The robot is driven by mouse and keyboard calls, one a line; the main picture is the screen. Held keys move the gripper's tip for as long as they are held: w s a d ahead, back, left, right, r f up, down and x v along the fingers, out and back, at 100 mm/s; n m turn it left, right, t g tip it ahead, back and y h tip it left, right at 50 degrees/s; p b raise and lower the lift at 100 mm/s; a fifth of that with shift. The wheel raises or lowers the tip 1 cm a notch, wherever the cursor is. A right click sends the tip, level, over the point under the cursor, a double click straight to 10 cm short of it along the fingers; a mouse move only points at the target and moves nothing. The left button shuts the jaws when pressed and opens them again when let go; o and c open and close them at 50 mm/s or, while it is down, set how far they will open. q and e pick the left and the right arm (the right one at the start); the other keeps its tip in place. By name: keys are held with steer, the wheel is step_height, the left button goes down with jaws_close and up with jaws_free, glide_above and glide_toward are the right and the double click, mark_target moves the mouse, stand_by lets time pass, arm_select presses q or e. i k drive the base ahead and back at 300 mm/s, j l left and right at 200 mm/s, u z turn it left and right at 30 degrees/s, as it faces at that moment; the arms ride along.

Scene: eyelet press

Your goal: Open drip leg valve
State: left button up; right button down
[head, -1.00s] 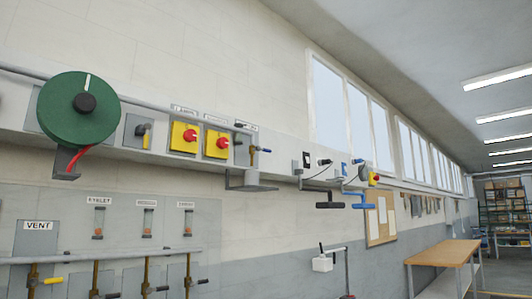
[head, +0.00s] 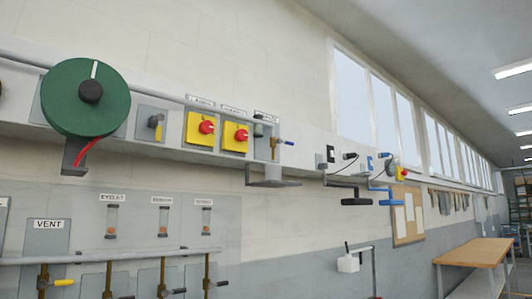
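Several valves show on the wall, and I cannot tell which is the drip leg valve. A yellow-handled valve (head: 62,282) is on a brass pipe under the VENT sign (head: 48,224) at lower left. Dark-handled valves are on the pipes to its right, one of them at the right end (head: 217,284). A small blue-handled valve (head: 284,142) is on a grey plate higher up, under a label too small to read. Its handle points right. Neither of my grippers is in view.
A green reel (head: 85,97) and yellow switch boxes with red knobs (head: 235,135) are along the wall rail. A grey bracket (head: 272,183) and tools with black (head: 356,201) and blue ends stick out. A wooden bench (head: 470,252) stands at right; floor is barely visible.

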mark_target(279, 141)
steer(key=i+l+u, duration=0.15)
steer(key=i+u, duration=0.15)
steer(key=i, duration=0.2)
steer(key=i+l+u, duration=0.25)
steer(key=i, duration=0.2)
